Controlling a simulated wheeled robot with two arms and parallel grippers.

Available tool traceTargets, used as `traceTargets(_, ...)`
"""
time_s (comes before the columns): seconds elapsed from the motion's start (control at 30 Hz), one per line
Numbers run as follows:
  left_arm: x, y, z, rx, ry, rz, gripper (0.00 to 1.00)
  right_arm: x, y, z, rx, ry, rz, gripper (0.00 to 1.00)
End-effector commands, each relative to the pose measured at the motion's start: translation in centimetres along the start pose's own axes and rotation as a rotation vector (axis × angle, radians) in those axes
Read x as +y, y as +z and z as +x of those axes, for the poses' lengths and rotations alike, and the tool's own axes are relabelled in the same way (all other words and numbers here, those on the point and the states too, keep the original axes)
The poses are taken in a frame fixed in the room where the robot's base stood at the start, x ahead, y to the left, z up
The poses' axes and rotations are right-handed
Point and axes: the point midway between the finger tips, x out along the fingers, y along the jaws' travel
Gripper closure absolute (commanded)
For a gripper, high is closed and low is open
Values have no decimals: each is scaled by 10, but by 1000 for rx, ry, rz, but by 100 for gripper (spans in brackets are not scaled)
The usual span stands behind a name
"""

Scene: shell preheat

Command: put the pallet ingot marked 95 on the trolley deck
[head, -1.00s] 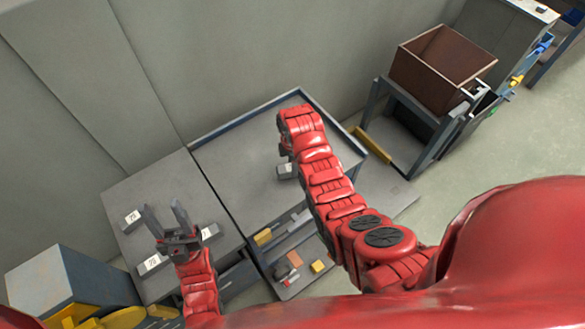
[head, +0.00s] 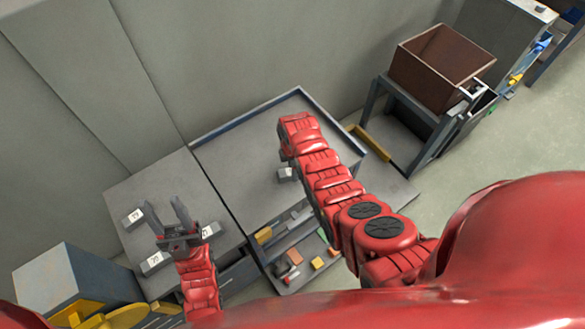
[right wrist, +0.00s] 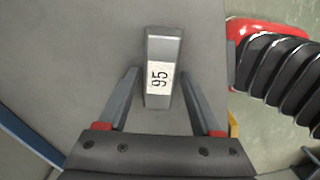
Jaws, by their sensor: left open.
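The grey ingot marked 95 (right wrist: 163,50) lies on a grey surface in the right wrist view, its white label facing up. My right gripper (right wrist: 158,72) is open, its fingers on either side of the ingot's near end, with gaps showing. In the head view a small grey ingot (head: 286,174) rests on the blue-rimmed grey deck (head: 235,160), which seems to be the trolley deck, beside my right arm; that arm hides the right gripper there. My left gripper (head: 164,204) is open and empty above the left grey table (head: 165,185).
Several labelled ingots lie on the left table, one (head: 133,218) left of my left gripper and one (head: 156,262) in front. A lower shelf (head: 300,270) holds small coloured blocks. A brown bin (head: 440,68) on a stand is at right. Much of the deck is clear.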

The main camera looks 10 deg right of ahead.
Motion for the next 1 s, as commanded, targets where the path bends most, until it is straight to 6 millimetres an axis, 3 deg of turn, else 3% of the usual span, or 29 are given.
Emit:
traceTargets(0.53,0,0,0,0,0,0,50,1,0,-7,0,2,0,20)
traceTargets(0.77,0,1,-7,0,0,0,50,1,0,-31,1,5,0,20)
traceTargets(1.0,1,4,-22,0,0,0,50,1,0,-67,1,4,0,20)
